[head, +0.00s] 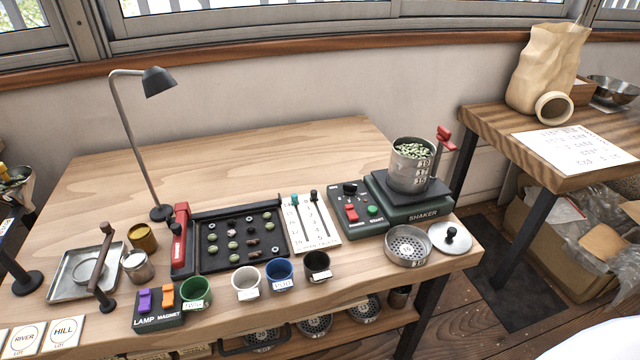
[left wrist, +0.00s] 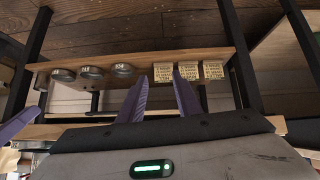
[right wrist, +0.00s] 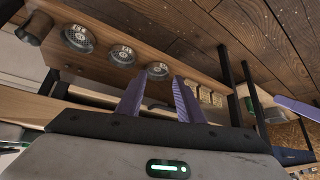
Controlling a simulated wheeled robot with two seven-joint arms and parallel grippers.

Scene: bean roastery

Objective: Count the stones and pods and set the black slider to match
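A black sorting tray (head: 284,237) on the table holds green beans (head: 234,245), small dark brown pieces (head: 252,241) and paler grey bits (head: 250,219); the small pieces are hard to tell apart. Right of it, a white scale card (head: 327,238) has two slots with numbers. The black slider (head: 314,195) sits at the top of the right slot, the teal slider (head: 295,200) at the top of the left one. My left gripper (left wrist: 161,85) and right gripper (right wrist: 157,88) show only in their wrist views, both open and empty, facing the shelf under the table.
Green (head: 196,293), white (head: 246,285), blue (head: 279,273) and black (head: 317,267) cups line the front edge. The shaker base (head: 424,214) bears a bean-filled cylinder (head: 408,173). A sieve (head: 408,246) and a lamp (head: 157,82) stand nearby. The table's back is clear.

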